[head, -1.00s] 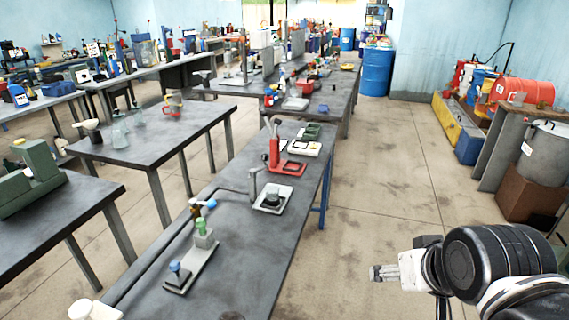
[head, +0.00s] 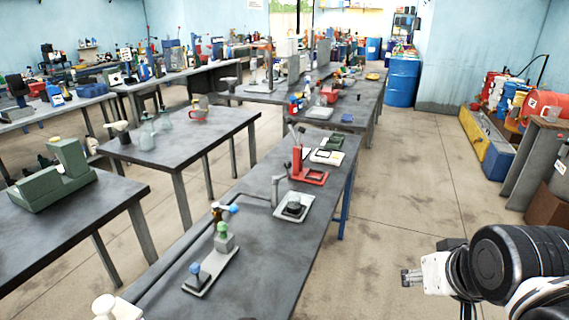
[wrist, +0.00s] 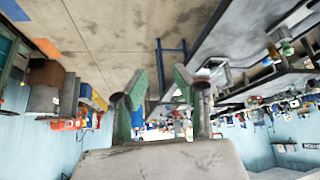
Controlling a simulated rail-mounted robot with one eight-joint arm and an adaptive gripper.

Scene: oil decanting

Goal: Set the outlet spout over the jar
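My gripper (head: 411,277) is at the lower right of the head view, over open floor right of the long near bench. In the wrist view its two green-padded fingers (wrist: 157,85) stand apart with nothing between them. An orange-red drum (head: 543,104) lies on its side at the right edge of the head view; no outlet spout can be made out on it. Small clear glass vessels (head: 147,137) stand on the left bench, beside a jug with a red part (head: 198,110). I cannot tell whether one of these is the jar.
The long near bench (head: 265,255) carries a red press-like tool (head: 307,170), a grey-based tool (head: 294,207) and a stand with blue and green knobs (head: 212,265). A blue drum (head: 403,82) stands at the back. The floor (head: 410,180) right of the bench is clear.

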